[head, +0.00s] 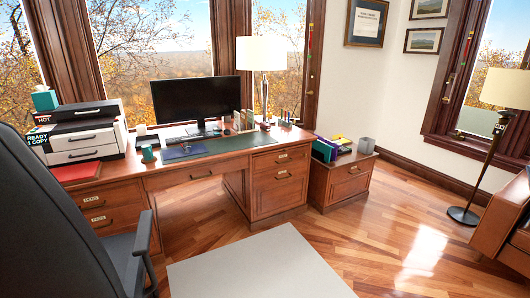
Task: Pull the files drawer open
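A wooden desk (262,223) stands by the windows. Its right pedestal has an upper drawer (268,162) with a small pale label and a lower drawer (270,197) with a dark handle. Its left pedestal has an upper drawer (112,194) and a lower drawer (120,217), also with small labels. A low wooden cabinet (345,188) to the right of the desk has a front with a handle. All these fronts look closed. The labels are too small to read, so I cannot tell which drawer is files. Neither of my grippers is in view.
A dark office chair (50,220) stands at the left, partly hiding the left pedestal. A pale rug (255,268) lies before the desk.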

